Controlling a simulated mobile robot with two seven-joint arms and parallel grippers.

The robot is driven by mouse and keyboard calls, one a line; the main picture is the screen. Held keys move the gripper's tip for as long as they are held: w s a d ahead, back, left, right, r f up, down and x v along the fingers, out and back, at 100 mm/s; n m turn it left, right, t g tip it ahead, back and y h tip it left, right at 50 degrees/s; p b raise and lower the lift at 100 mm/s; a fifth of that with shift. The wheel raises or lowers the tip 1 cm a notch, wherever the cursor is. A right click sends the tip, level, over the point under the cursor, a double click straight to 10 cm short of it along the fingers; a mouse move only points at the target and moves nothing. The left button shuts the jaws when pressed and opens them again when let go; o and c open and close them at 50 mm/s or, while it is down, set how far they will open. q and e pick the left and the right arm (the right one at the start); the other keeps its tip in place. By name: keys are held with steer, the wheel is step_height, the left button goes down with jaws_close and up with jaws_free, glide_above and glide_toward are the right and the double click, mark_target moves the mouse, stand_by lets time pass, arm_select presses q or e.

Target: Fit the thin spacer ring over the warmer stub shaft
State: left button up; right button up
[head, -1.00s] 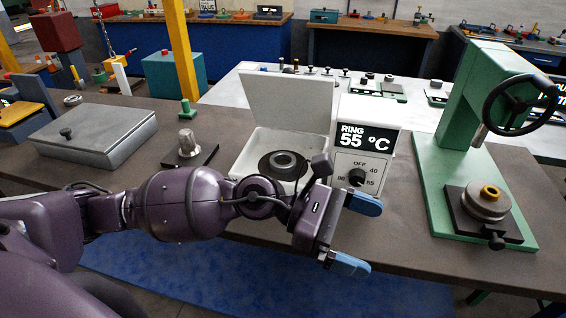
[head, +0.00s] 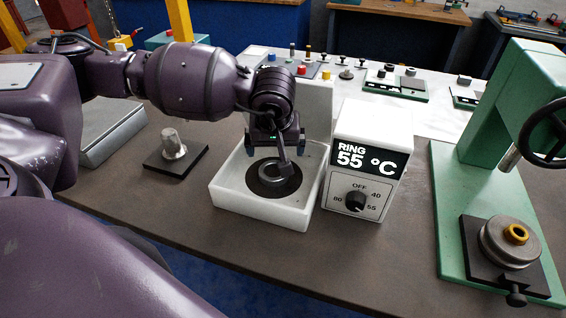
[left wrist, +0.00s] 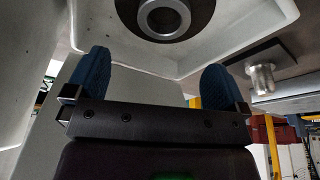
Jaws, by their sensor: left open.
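A grey ring (head: 283,186) lies flat on a dark disc (head: 259,190) inside the white warmer box (head: 265,217). It also shows at the top of the left wrist view (left wrist: 164,18), its centre hole visible. A steel stub shaft (head: 172,146) stands upright on a black plate left of the warmer; it shows at right in the left wrist view (left wrist: 262,78). My left gripper (head: 277,150) is over the back of the warmer box. Its blue fingers (left wrist: 155,70) are apart with nothing between them, clear of the ring. My right gripper is out of view.
The warmer's control box (head: 365,165) reads "RING 55 °C" and stands right of the tray. A green press (head: 455,215) with a grey disc and brass bush is at right. A grey lidded box (head: 110,135) stands at left. The front of the bench is clear.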

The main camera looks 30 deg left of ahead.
arm_select(q)
glide_toward(274, 174)
steer(key=shift+s+d+f, duration=0.15)
steer(key=shift+d+f, duration=0.1)
steer(key=shift+f, duration=0.15)
steer(key=shift+w+a+f, duration=0.1)
steer(key=shift+w+f, duration=0.15)
steer(key=shift+f, duration=0.45)
steer(key=x, duration=0.3)
steer(key=shift+w+a+p, duration=0.1)
steer(key=shift+a+p, duration=0.2)
steer(key=shift+a, duration=0.05)
steer(key=shift+w+a+f, duration=0.1)
steer(key=shift+w+f, duration=0.05)
steer(key=shift+f, duration=0.5)
steer(key=shift+c, duration=0.3)
steer(key=c, duration=0.8)
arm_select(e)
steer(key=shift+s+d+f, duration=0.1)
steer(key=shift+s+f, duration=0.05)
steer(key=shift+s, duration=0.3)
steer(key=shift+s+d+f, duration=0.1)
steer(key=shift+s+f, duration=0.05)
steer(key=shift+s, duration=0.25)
